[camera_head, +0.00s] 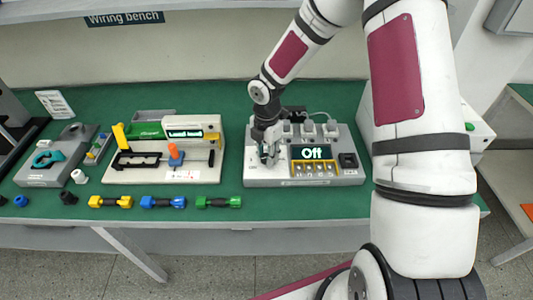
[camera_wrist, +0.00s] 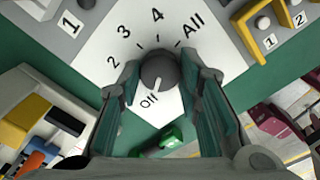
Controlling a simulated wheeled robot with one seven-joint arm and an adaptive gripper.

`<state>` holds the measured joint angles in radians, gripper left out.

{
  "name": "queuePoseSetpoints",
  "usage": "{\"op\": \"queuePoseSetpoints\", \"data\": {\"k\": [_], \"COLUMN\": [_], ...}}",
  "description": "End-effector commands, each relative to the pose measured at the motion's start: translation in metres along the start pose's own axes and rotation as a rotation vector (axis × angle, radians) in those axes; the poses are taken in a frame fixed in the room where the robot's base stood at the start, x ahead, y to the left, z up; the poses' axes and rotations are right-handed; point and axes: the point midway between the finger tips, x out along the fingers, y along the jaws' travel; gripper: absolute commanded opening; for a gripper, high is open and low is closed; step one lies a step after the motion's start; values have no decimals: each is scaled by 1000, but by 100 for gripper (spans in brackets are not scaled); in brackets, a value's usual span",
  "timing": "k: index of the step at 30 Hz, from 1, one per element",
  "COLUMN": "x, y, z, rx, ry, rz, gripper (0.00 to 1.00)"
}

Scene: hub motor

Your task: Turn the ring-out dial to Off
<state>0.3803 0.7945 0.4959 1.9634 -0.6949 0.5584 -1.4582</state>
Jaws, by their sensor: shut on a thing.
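The ring-out dial (camera_wrist: 158,68) is a dark round knob on a white plate marked Off, 1 to 4 and All. Its white pointer mark faces the word Off in the wrist view. My gripper (camera_wrist: 160,76) is shut on the dial, one finger on each side of it. In the head view my gripper (camera_head: 267,152) is over the left part of the grey tester box (camera_head: 300,180) and hides the dial.
Left of the tester stands a fixture with a small display (camera_head: 185,133) and an orange knob (camera_head: 176,154). Yellow, blue and green connectors (camera_head: 218,202) lie along the green bench's front edge. A grey tray with tools (camera_head: 55,160) is at the far left.

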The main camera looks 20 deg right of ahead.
Motion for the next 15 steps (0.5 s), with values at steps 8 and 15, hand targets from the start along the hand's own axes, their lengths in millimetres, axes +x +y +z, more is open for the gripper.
{"op": "queuePoseSetpoints", "data": {"k": [8,15], "x": [0,0], "y": [0,0], "z": [0,0], "rx": [-4,-3], "ry": [0,0], "rz": [1,0], "gripper": [4,53]}}
